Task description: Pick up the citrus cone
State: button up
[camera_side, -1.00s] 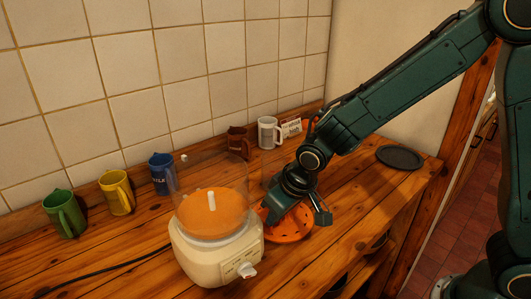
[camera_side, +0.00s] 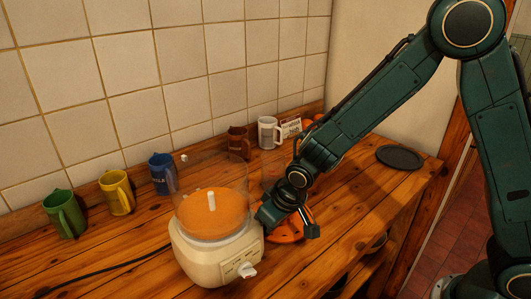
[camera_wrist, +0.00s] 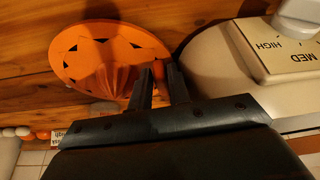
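The citrus cone is an orange ridged piece (camera_wrist: 112,80) on a slotted orange dish (camera_wrist: 88,48) in the wrist view. In the side view, the dish (camera_side: 288,237) shows in part behind my gripper, on the counter right of the food processor. My gripper (camera_wrist: 160,72) has its two fingers apart, just right of the ridged piece and over the dish's right edge. Orange shows between the fingers; whether they touch it is unclear. My gripper hides most of the cone in the side view.
The cream food processor (camera_side: 205,260) with a clear bowl stands close left of my gripper. Green (camera_side: 64,215), yellow (camera_side: 118,192), blue (camera_side: 160,174), brown (camera_side: 238,143) and white (camera_side: 268,132) mugs line the wall. A dark plate (camera_side: 399,157) lies at right. Front counter is clear.

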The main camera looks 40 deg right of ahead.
grip_shut()
jog(key=shift+r, duration=0.1)
notch_tip(320, 180, up, 20)
dwell(1.0)
dwell(0.4)
